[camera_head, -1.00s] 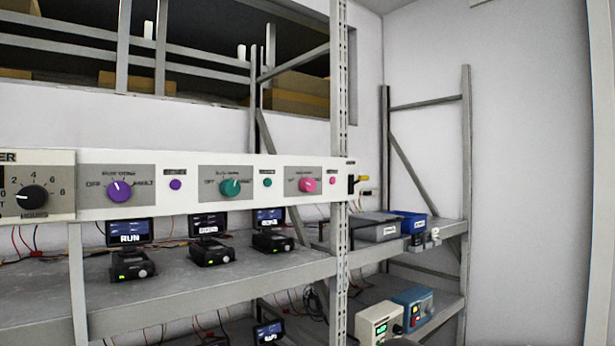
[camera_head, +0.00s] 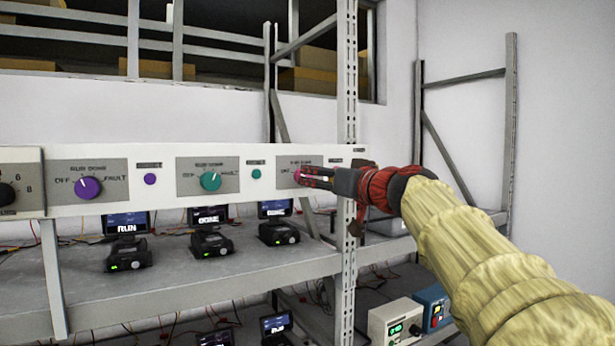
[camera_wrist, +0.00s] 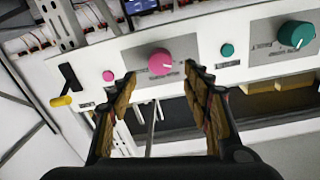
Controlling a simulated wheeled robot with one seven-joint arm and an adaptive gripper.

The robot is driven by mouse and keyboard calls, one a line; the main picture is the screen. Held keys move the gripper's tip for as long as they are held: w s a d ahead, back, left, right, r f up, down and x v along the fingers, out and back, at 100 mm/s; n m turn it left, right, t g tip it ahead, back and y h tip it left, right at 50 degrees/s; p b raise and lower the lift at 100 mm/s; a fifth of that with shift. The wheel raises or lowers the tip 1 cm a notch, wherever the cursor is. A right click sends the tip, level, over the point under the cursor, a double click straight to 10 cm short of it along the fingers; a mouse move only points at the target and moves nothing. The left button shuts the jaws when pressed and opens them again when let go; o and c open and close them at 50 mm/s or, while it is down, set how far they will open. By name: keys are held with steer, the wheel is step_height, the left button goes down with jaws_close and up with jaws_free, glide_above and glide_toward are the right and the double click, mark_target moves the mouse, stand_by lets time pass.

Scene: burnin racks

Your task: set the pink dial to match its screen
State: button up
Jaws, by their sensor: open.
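The pink dial (camera_wrist: 160,62) sits on a grey plate on the white panel in the wrist view, with its label text around it. In the head view the pink dial (camera_head: 299,176) is mostly covered by my gripper (camera_head: 305,178). My gripper (camera_wrist: 165,76) is open, with one finger on each side of the dial, just short of it or around it; I cannot tell whether they touch. The dial's pointer setting is not clear. The screen (camera_head: 274,209) on the shelf below the pink dial is partly in view; its word is too small to read.
A purple dial (camera_head: 88,188) and a teal dial (camera_head: 210,181) are on the same panel, with screens below reading RUN (camera_head: 126,225) and DONE (camera_head: 208,216). A small pink knob (camera_wrist: 109,76) and a yellow-tipped lever (camera_wrist: 62,101) are close by. A rack upright (camera_head: 347,120) stands beside my arm.

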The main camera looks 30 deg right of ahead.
mark_target(307, 176)
steer(key=w+p, duration=0.1)
steer(key=w, duration=0.6)
steer(key=shift+p, duration=0.4)
steer(key=shift+c, duration=0.7)
steer(key=c, duration=1)
